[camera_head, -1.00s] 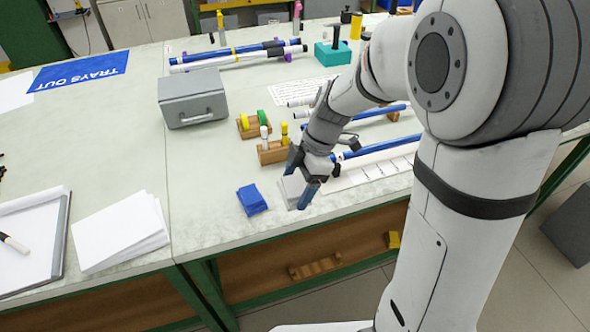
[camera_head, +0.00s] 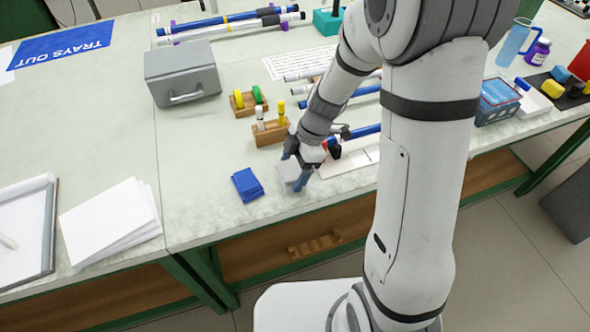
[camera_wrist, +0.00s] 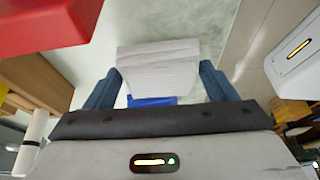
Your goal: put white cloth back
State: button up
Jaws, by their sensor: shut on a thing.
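My gripper (camera_head: 298,176) is low over the front part of the bench, with its fingers closed on the white cloth (camera_head: 284,168). In the wrist view the folded white cloth (camera_wrist: 158,72) shows between the two blue-grey fingers of my gripper (camera_wrist: 160,85). In the head view the fingers hide part of the cloth. I cannot tell whether its underside touches the bench. A stack of blue cloths (camera_head: 247,185) lies just left of my gripper. A blue cloth edge (camera_wrist: 150,101) also shows behind the white one in the wrist view.
A wooden block with upright white and yellow pieces (camera_head: 270,131) stands just behind my gripper. A grey box (camera_head: 182,72) and white sheets (camera_head: 110,222) are to the left. Blue rods lie to the right. A red object (camera_wrist: 45,25) is close in the wrist view. The bench's front edge is near.

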jog(key=shift+f, duration=0.65)
jog(key=shift+f, duration=0.15)
jog(key=o, duration=0.9)
jog(key=shift+o, duration=0.2)
jog(key=shift+r, duration=0.2)
jog(key=v, duration=1.1)
jog(key=s+d+r+m+t+h, duration=0.2)
jog(key=s+d+r+m, duration=0.1)
jog(key=s+m, duration=0.4)
jog(key=s+d+r+m+t+h, duration=0.2)
jog(key=s+d+r+m, duration=0.2)
jog(key=m, duration=1)
jog(key=s+d, duration=0.1)
jog(key=s, duration=0.2)
